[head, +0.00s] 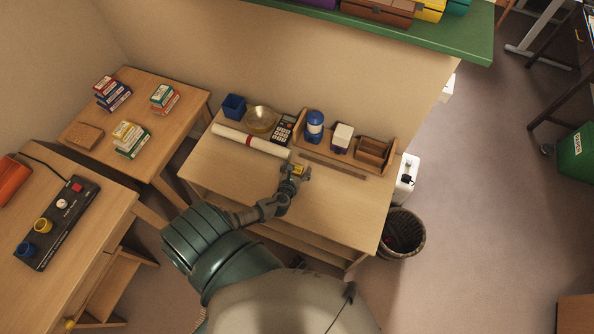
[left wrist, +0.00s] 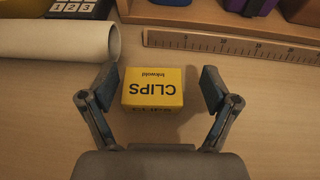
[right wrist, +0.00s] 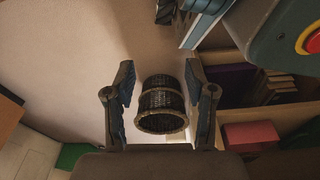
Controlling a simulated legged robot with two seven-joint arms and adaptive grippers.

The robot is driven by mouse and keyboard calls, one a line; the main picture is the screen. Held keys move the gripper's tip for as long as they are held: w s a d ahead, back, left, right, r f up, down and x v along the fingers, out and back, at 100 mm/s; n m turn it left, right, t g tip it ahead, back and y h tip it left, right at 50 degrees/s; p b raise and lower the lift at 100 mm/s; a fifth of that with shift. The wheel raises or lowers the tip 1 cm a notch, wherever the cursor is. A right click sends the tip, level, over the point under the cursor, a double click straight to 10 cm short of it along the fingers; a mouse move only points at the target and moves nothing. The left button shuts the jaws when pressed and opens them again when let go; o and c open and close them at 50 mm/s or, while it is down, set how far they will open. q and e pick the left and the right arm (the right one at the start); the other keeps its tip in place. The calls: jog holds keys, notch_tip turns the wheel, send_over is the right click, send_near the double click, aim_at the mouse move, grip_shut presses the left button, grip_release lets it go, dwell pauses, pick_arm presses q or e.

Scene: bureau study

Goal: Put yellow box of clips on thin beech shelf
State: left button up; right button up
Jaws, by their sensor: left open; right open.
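The yellow box of clips (left wrist: 153,92) lies on the light wood desk, its CLIPS label upside down in the left wrist view. My left gripper (left wrist: 160,88) is open, with one finger on each side of the box and a gap at both sides. In the head view the box (head: 299,170) shows small at the tip of my left gripper (head: 292,176). My right gripper (right wrist: 159,88) is open and empty, away from the desk top. Light wood boards (head: 290,238) show under the desk's front edge; I cannot tell whether one is the thin beech shelf.
A rolled paper (head: 250,140) and a wooden ruler (head: 335,165) lie near the box. A calculator (head: 284,129), brass bowl (head: 260,119) and wooden organizer (head: 374,151) stand behind. A wicker basket (head: 401,235) stands right of the desk. The desk's front right is clear.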

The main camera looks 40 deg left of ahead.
pick_arm(q)
jog(key=shift+a, duration=0.15)
jog(key=c, duration=0.7)
jog(key=shift+a+f, duration=0.2)
jog(key=shift+a, duration=0.2)
jog(key=c, duration=0.7)
jog(key=shift+o, duration=0.2)
jog(key=shift+s+d, duration=0.1)
